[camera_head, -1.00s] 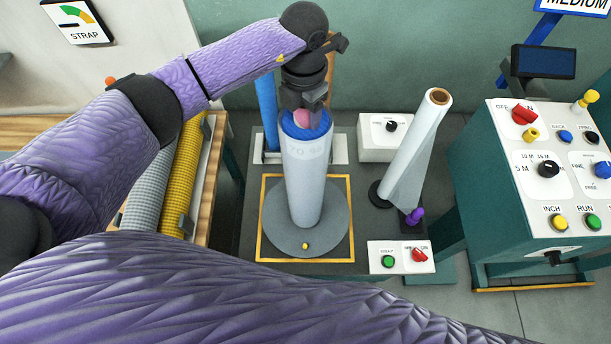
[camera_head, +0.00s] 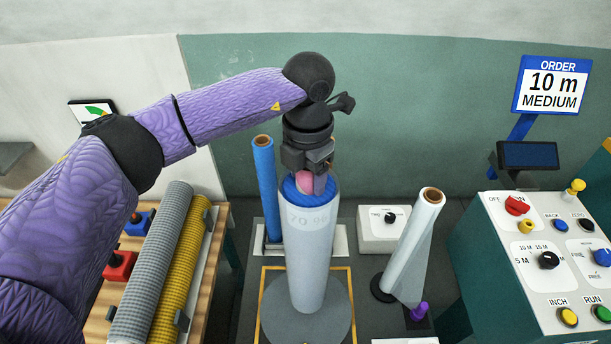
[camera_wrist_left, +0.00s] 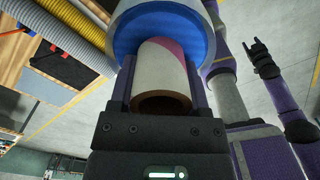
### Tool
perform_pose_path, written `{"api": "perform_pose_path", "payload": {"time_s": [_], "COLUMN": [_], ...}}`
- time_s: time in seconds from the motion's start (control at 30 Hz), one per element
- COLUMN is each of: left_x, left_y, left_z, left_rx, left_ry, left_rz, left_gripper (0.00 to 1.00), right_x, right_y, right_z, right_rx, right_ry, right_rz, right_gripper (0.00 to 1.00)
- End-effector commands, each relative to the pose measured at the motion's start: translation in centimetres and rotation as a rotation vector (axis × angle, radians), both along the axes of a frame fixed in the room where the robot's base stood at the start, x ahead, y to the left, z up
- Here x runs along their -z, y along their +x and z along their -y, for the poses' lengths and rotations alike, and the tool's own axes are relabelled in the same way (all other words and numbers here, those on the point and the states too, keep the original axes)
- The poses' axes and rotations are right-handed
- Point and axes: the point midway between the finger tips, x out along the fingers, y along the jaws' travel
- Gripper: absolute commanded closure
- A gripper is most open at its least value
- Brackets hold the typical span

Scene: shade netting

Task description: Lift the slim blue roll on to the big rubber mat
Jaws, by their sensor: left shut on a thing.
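A pale-wrapped roll with a blue top end (camera_head: 311,235) stands upright on a large round grey mat (camera_head: 278,318) inside a yellow square outline. My left gripper (camera_head: 312,182) is above its top, shut on the core. In the left wrist view the core (camera_wrist_left: 162,75) is between the fingers, and the blue end (camera_wrist_left: 200,42) surrounds it. A slim all-blue roll (camera_head: 266,185) stands upright behind and to the left, apart from my gripper. My right gripper (camera_wrist_left: 262,58) is small in the wrist view; its jaw state is unclear.
A clear-film roll (camera_head: 412,245) leans on a small black base to the right. A white box with a knob (camera_head: 383,230) is behind it. Grey (camera_head: 152,265) and yellow (camera_head: 182,275) rolls lie on a wooden bench at left. A control panel (camera_head: 545,260) stands at right.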

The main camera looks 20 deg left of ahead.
Motion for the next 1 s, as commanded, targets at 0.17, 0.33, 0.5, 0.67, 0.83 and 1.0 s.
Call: {"api": "perform_pose_path", "payload": {"time_s": [0.17, 0.33, 0.5, 0.67, 0.83, 1.0], "left_x": [-0.5, -1.2, -3.0, -4.7, -5.3, -5.2], "left_y": [0.0, 0.0, 0.0, 0.0, 0.0, 0.0], "left_z": [-0.4, -0.3, -0.3, -0.3, -0.3, -0.3], "left_rx": [-0.013, -0.013, -0.013, -0.013, -0.013, -0.013], "left_ry": [-0.002, -0.004, -0.004, -0.003, -0.004, -0.004], "left_rz": [-0.001, -0.002, -0.002, -0.003, -0.002, -0.002], "left_gripper": [1.00, 1.00, 1.00, 1.00, 1.00, 1.00], "right_x": [-1.7, -2.4, -4.0, -5.1, -5.4, -5.3], "right_y": [0.0, 0.0, 0.0, 0.0, 0.0, 0.0], "right_z": [0.1, 0.1, 0.1, 0.1, 0.1, 0.1], "right_rx": [-0.001, -0.001, -0.001, -0.001, -0.001, -0.001], "right_ry": [-0.001, -0.001, -0.001, -0.001, -0.001, -0.001], "right_rz": [0.000, 0.000, 0.001, 0.001, 0.001, 0.001], "right_gripper": [0.41, 0.41, 0.41, 0.41, 0.41, 0.41]}}
